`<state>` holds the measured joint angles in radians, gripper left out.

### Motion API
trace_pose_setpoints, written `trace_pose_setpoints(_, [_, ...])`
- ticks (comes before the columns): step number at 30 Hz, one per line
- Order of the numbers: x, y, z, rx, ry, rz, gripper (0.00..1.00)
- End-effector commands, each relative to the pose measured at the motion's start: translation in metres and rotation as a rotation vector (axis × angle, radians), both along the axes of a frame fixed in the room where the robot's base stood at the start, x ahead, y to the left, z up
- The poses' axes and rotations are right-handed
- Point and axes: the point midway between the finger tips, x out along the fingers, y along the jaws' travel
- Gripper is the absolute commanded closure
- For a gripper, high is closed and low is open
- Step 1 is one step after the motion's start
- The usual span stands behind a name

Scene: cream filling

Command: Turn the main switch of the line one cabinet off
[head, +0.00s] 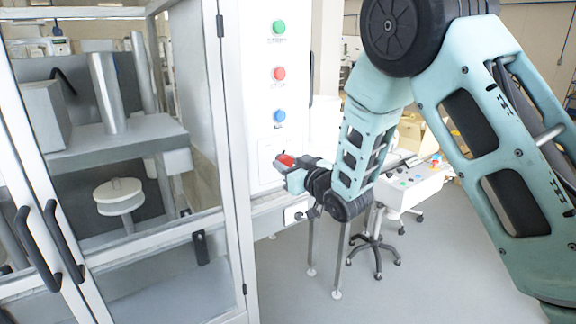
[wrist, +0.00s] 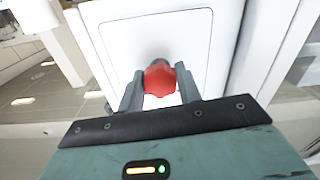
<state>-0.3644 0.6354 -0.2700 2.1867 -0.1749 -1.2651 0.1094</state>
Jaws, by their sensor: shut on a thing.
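The main switch is a red lobed knob (wrist: 160,78) on a pale square plate (wrist: 150,35) low on the white cabinet panel (head: 262,100). In the head view the red knob (head: 286,160) shows at the tip of my arm. My gripper (wrist: 159,88) has one grey finger on each side of the knob and is shut on it. The knob's mark or pointer is not visible, so its exact angle cannot be told.
Green (head: 278,27), red (head: 279,74) and blue (head: 279,116) buttons sit above the switch on the same panel. A glazed machine enclosure (head: 232,120) stands to the left. A control desk (head: 415,185) and a wheeled chair (head: 375,245) stand behind my arm. Open floor lies in front.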

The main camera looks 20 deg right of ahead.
Motion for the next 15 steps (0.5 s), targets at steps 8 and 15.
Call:
trace_pose_setpoints(8, [-0.0002,0.0001,-0.0043,-0.122,-0.043,0.001,0.89])
trace_pose_setpoints(15, [-0.0002,0.0,-0.0056,-0.32,-0.109,0.001,0.89])
